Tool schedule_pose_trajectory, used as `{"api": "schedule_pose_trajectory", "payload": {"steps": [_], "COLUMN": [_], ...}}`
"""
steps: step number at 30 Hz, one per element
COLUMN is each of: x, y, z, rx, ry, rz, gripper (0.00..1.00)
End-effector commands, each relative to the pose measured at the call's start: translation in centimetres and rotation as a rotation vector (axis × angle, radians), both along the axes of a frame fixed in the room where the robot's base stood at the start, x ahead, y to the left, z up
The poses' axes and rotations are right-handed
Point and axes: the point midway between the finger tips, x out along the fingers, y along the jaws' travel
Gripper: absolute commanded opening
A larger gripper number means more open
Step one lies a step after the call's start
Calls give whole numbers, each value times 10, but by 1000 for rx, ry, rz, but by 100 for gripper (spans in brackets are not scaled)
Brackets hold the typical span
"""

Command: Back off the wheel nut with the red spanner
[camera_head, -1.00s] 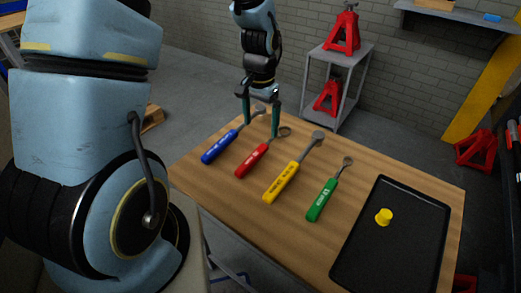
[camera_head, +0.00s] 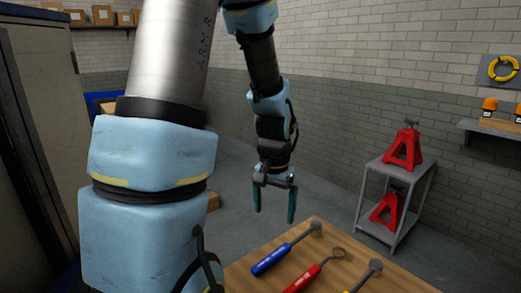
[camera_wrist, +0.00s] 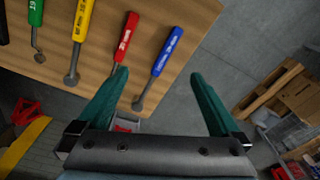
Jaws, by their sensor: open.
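The red spanner (camera_head: 304,278) lies on the wooden table with its ring end pointing away; its handle also shows in the wrist view (camera_wrist: 126,34), where a finger hides the ring end. My gripper (camera_head: 274,214) is open and empty, hanging beside the far left edge of the table, clear of the spanners. In the wrist view my gripper (camera_wrist: 159,75) has its fingers spread, with the blue spanner (camera_wrist: 168,50) showing between them. The wheel nut is not in view.
A yellow spanner (camera_wrist: 83,20) and a green spanner (camera_wrist: 35,14) lie beyond the red one on the table (camera_wrist: 195,20). A grey trolley (camera_head: 400,172) with red jack stands (camera_head: 404,147) stands right. Wooden pallets (camera_wrist: 285,92) lie on the floor.

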Motion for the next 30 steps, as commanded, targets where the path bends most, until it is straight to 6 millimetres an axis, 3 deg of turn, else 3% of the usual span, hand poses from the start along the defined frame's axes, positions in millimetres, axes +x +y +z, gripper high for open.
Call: {"api": "schedule_pose_trajectory", "payload": {"steps": [1,3,6,9,30], "x": [-5,-15,-30,-40,-44], "y": [28,58,88,105,110], "z": [5,12,18,21,23], "rx": [-9,-20,-33,-43,-47], "ry": [-18,-36,-54,-65,-68], "rz": [94,202,324,398,427], "gripper": [100,100,100,100,100]}}
